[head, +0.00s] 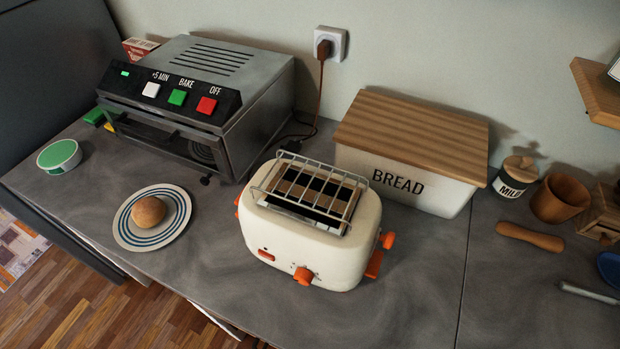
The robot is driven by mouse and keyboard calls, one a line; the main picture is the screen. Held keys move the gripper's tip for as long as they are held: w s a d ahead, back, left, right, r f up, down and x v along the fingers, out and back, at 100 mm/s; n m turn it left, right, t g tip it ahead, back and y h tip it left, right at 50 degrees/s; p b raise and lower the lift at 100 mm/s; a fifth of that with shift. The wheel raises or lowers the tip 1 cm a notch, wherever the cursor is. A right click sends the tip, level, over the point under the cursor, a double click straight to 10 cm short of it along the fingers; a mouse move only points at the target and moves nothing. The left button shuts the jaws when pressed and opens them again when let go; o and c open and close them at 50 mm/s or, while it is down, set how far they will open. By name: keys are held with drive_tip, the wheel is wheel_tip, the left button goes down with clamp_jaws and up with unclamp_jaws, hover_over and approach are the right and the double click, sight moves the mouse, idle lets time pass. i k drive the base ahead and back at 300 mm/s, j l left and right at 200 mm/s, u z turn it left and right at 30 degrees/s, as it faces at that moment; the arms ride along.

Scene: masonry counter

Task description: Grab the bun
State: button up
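A round brown bun (149,211) sits on a white plate with blue rings (130,236). The plate lies on the grey counter in the left part of the head view, in front of the small oven. Nothing covers the bun. My gripper is not in view.
A metal oven (215,85) stands behind the plate. A cream toaster (312,225) with a wire rack stands to its right. A green-lidded tub (60,157) is at the left. A bread box (410,150) stands at the back. The counter's front edge is close to the plate.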

sight(147, 212)
drive_tip(key=j+u, duration=0.1)
drive_tip(key=j, duration=0.55)
drive_tip(key=j+u, duration=0.1)
drive_tip(key=j, duration=0.5)
drive_tip(key=i+j+u, duration=0.1)
drive_tip(key=j, duration=0.55)
drive_tip(key=i+j+u, duration=0.1)
drive_tip(key=j, duration=0.5)
drive_tip(key=i+j, duration=0.1)
drive_tip(key=j, duration=0.55)
drive_tip(key=u, duration=0.05)
